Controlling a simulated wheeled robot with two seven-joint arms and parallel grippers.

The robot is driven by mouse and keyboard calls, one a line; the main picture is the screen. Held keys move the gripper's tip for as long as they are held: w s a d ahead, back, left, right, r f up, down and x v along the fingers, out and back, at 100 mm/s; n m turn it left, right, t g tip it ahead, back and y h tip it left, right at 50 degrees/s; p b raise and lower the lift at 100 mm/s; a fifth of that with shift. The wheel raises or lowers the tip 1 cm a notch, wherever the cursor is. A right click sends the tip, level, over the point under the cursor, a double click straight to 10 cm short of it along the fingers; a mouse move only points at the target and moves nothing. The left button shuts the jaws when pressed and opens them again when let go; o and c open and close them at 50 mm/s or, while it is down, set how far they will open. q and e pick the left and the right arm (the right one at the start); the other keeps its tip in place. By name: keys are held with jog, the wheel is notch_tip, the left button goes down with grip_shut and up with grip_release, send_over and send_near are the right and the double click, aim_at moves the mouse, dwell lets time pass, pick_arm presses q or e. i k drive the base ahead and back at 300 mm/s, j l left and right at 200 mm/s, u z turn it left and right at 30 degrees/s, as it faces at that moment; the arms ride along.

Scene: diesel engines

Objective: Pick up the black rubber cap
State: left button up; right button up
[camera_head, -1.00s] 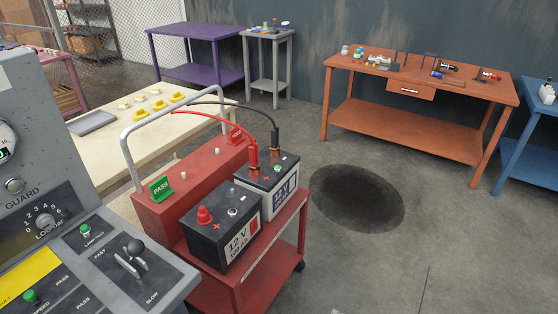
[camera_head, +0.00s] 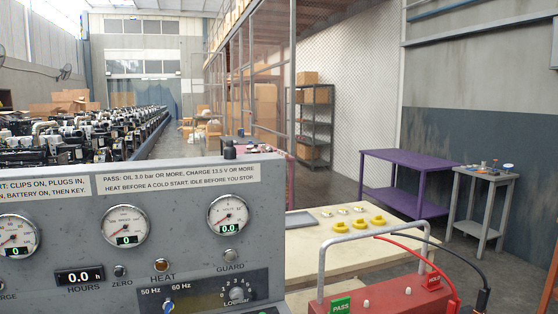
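I cannot make out a black rubber cap for certain in this view. A small dark cylinder (camera_head: 229,152) stands on the top edge of the grey control panel (camera_head: 180,220); I cannot tell what it is. The red battery cart (camera_head: 385,298) shows only its top, with a grey handle (camera_head: 375,232), a green PASS tag (camera_head: 341,306) and a red HOLD tag (camera_head: 433,281). A red cable and a black cable (camera_head: 470,262) run over it to the right. The batteries are mostly below the picture. Neither of my grippers is in view.
The cream table (camera_head: 305,255) behind the panel bears yellow rings (camera_head: 361,226), small pale pieces and a grey tray (camera_head: 299,221). A purple table (camera_head: 400,185) and a grey stand (camera_head: 480,205) are by the wall. Rows of engines (camera_head: 70,145) fill the left background.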

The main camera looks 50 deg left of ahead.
aim_at(229, 151)
jog(key=u, duration=1.85)
jog(key=i+l+z, duration=0.1)
jog(key=z, duration=0.25)
jog(key=i+l+z, duration=0.1)
jog(key=l+z, duration=0.15)
jog(key=z, duration=0.15)
jog(key=i+l+z, duration=0.1)
jog(key=z, duration=0.25)
jog(key=u, duration=1.35)
jog(key=i+j, duration=0.1)
